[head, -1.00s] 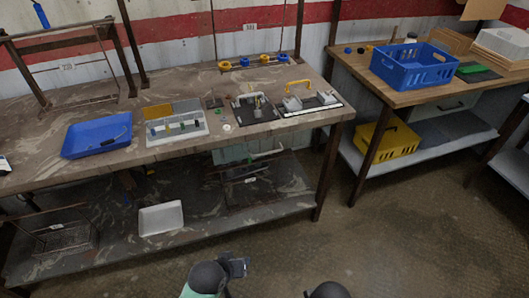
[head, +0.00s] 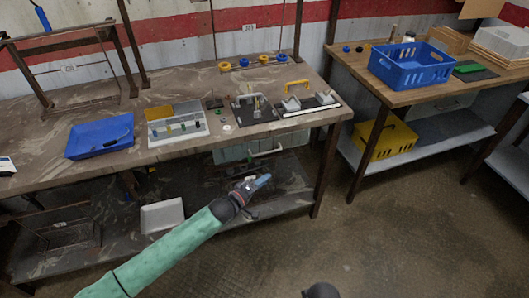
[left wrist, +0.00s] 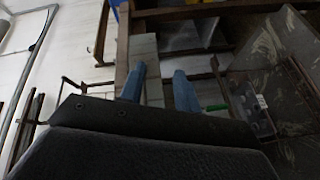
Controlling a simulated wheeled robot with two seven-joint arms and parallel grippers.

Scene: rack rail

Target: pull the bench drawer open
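The bench drawer (head: 232,156) is a pale grey-green front under the top of the marble-patterned bench. A light bar handle (head: 268,151) stands out from it. The drawer looks shut, though how flush it sits is hard to tell. My left gripper (head: 264,180) is in front of and below the handle in the head view, apart from it. In the left wrist view its two blue fingers (left wrist: 159,88) stand apart with nothing between them. The drawer cannot be made out for sure in the left wrist view.
The bench top (head: 100,170) carries a blue tray (head: 85,151), a parts box and fixtures. A white tray (head: 162,216) and wire racks are on its lower shelf. A second bench with a blue crate (head: 412,78) stands right. The floor in front is clear.

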